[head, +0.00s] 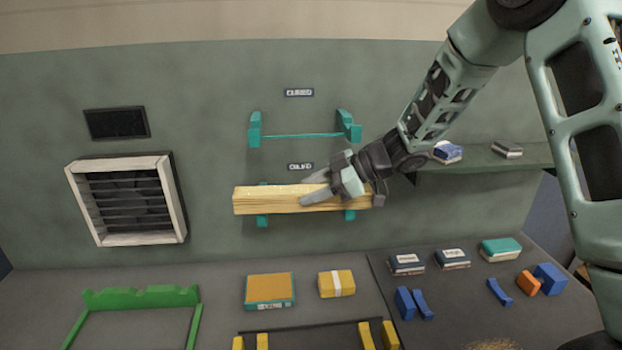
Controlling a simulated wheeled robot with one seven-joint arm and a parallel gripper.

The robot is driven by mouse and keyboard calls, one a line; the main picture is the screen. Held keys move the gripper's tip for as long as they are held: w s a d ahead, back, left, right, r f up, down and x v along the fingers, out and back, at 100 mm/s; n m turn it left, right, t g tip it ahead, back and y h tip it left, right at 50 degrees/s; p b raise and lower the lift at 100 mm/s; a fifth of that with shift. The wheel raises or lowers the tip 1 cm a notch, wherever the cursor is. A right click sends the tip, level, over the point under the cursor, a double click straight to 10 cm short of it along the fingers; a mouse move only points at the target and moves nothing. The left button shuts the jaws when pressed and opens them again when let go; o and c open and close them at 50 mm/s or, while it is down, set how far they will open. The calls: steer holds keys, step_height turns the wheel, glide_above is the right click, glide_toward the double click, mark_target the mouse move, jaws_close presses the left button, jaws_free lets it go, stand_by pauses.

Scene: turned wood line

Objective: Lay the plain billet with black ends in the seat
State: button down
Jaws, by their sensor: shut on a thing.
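A long pale wooden billet (265,199) is level in front of the wall, with my gripper (316,189) shut around it right of its middle. A dark patch shows at its right end; the left end face is not clearly seen. Behind it is a lower pair of teal wall brackets (262,220), mostly hidden by the billet. I cannot tell whether the billet touches them. An upper teal bracket pair (254,130) with a thin bar is empty. A green notched frame (140,297) and a black frame with yellow posts (310,330) are on the bench. I cannot tell which is the seat.
Small labels (299,92) mark the brackets. A shelf (490,158) with boxes juts out at right, close to my arm. A vent (127,200) is at left. An orange-topped box (269,290), a yellow box (337,284) and several small blocks lie on the bench.

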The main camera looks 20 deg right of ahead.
mark_target(311, 186)
steer(key=shift+w+d+r, duration=0.15)
steer(key=shift+w, duration=0.55)
steer(key=w+p, duration=0.2)
steer(key=shift+w+d, duration=0.3)
steer(key=shift+w, duration=0.1)
steer(key=shift+s+f, duration=0.2)
steer(key=shift+f, duration=0.7)
steer(key=c, duration=0.7)
jaws_free()
steer(key=b+v, duration=0.2)
steer(key=v, duration=1)
steer(key=shift+b, duration=0.35)
